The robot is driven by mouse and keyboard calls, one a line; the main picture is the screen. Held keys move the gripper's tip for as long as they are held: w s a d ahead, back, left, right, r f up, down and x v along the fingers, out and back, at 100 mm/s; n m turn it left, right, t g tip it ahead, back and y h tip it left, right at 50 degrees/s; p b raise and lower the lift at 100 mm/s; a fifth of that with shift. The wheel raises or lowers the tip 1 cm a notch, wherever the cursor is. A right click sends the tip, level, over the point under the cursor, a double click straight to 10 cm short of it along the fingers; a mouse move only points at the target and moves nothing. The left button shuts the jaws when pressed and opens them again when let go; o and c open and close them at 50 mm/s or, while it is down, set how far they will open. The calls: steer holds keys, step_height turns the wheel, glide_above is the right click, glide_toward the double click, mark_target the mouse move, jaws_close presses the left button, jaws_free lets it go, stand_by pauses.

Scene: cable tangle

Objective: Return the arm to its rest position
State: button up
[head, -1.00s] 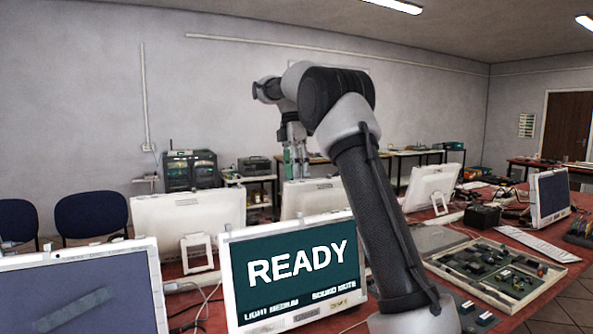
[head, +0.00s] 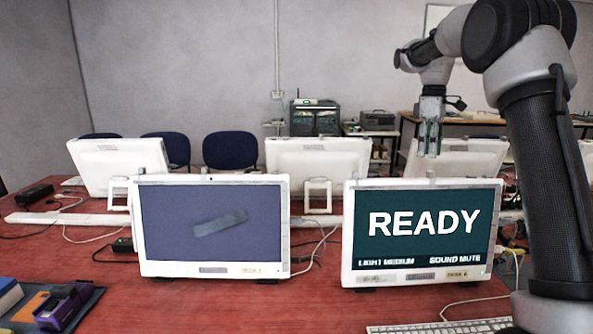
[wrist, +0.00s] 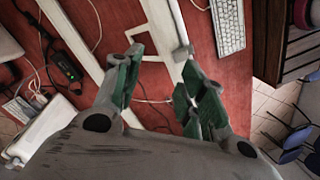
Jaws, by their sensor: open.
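My arm stands at the right of the head view, bent over at the top. My gripper (head: 430,138) hangs down from it, fingers pointing down, in front of and above the back row of monitors. In the wrist view my gripper (wrist: 157,88) shows two green-padded fingers spread apart with nothing between them. Beneath them lie the red table and a white monitor stand part.
Two monitors face me, one with a blue-grey screen (head: 211,222) and one reading READY (head: 424,223). White monitor backs (head: 118,166) stand behind. Cables and a black adapter (wrist: 66,68) lie on the red table (head: 170,300). A keyboard (wrist: 229,27) lies nearby.

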steer(key=s+a+f+m+t, duration=0.1)
steer(key=s+m+t, duration=0.2)
steer(key=s, duration=1.5)
steer(key=s+a+f+m+t, duration=0.1)
steer(key=s+m, duration=0.6)
steer(key=s, duration=1.2)
steer(key=shift+s+a+f+t, duration=0.25)
steer(key=shift+f+t, duration=0.3)
steer(key=shift+t, duration=0.45)
steer(key=shift+d, duration=0.1)
